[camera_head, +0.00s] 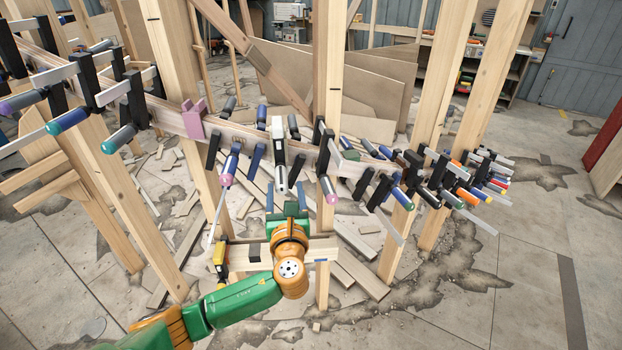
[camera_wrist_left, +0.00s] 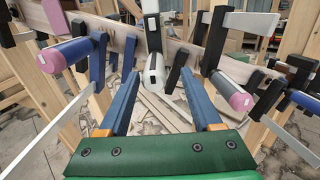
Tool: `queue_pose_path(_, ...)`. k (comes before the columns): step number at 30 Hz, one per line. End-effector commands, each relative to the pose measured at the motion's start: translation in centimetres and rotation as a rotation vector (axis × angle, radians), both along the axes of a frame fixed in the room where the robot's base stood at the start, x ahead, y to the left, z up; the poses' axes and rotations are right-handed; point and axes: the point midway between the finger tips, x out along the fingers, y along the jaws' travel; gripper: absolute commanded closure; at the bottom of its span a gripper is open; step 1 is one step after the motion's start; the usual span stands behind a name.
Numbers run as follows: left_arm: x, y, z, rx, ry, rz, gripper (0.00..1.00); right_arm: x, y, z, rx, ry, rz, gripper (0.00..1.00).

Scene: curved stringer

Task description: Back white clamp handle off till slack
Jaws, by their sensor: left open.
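The white clamp handle (camera_head: 281,176) hangs below its clamp on the curved stringer (camera_head: 250,133), near the middle of the head view. In the left wrist view the white handle (camera_wrist_left: 154,72) shows at the top centre, end toward the camera, beyond the fingertips. My left gripper (camera_head: 287,196) comes up from below in the head view, just under the white handle. Its two blue fingers (camera_wrist_left: 166,100) are spread apart with nothing between them but the view of the floor and handle beyond. Whether a finger touches the handle cannot be told. My right gripper is in neither view.
More clamps crowd the stringer both ways. Wooden posts (camera_head: 326,75) stand behind. Timber offcuts (camera_head: 358,272) lie on the floor.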

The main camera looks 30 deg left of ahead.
Motion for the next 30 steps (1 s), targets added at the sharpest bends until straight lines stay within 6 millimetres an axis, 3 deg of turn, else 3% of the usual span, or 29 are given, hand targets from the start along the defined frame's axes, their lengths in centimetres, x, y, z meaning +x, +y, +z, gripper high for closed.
queue_pose_path(8,4.2,3.0,-0.1,-0.005,0.004,0.002,0.34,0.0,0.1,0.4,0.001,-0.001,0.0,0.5)
queue_pose_path(17,4.8,3.4,-0.2,-0.009,0.005,0.0,0.34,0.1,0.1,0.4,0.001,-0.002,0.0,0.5)
queue_pose_path(20,4.8,3.4,-0.2,-0.01,0.005,0.0,0.56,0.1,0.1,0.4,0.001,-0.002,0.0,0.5)
queue_pose_path(25,4.8,3.4,-0.3,-0.01,0.005,0.0,1.0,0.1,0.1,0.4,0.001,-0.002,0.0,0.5)
queue_pose_path(30,4.8,3.4,-0.3,-0.011,0.004,0.0,1.0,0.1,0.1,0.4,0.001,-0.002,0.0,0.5)
